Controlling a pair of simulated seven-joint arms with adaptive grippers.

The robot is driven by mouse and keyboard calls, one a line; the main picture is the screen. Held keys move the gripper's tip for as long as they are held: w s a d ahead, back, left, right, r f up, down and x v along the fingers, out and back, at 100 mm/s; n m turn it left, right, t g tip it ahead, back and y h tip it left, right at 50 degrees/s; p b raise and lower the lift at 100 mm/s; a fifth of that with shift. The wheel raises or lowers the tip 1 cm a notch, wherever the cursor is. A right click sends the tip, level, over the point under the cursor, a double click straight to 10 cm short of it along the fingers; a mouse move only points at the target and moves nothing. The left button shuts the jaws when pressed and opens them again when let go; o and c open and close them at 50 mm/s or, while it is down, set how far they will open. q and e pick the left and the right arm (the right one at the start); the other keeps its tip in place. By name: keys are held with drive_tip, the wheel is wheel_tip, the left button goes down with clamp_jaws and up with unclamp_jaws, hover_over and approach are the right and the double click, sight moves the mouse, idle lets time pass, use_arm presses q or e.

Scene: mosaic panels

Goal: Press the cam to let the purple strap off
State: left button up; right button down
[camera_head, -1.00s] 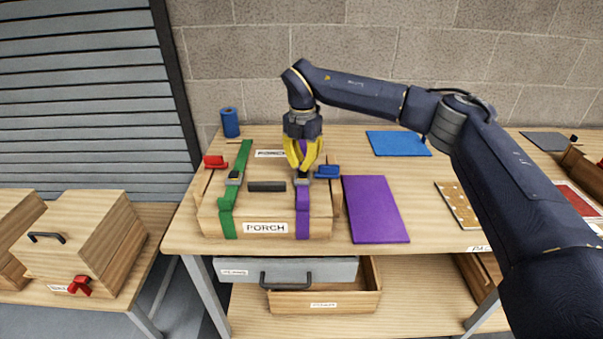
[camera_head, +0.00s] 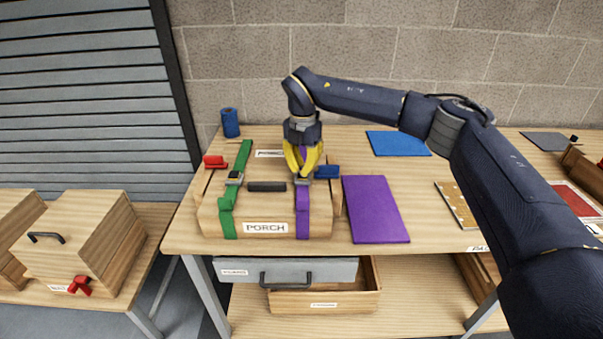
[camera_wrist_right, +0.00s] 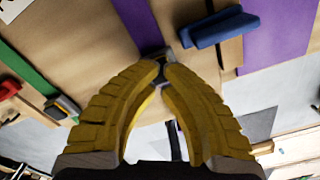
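The purple strap (camera_head: 303,222) runs over the lid and down the front of the wooden box labelled PORCH (camera_head: 265,213). Its cam buckle (camera_head: 302,182) sits on the lid near the front edge and is partly hidden by my fingers. My right gripper (camera_head: 303,176) points down over the buckle, its yellow fingertips drawn together. In the right wrist view the right gripper (camera_wrist_right: 161,68) has its tips almost meeting just in front of the buckle's metal part (camera_wrist_right: 152,53); I cannot tell if they touch it. The purple strap (camera_wrist_right: 134,22) runs away beyond. My left gripper is out of view.
A green strap (camera_head: 228,222) with its own buckle lies left of the black handle (camera_head: 267,187). A blue clip-like part (camera_head: 327,172) is close right of the gripper, a red one (camera_head: 215,162) at left. A purple panel (camera_head: 375,209) lies flat to the right.

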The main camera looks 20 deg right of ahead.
drive_tip(key=shift+f, duration=0.9)
idle(0.4)
drive_tip(key=shift+r, duration=4.1)
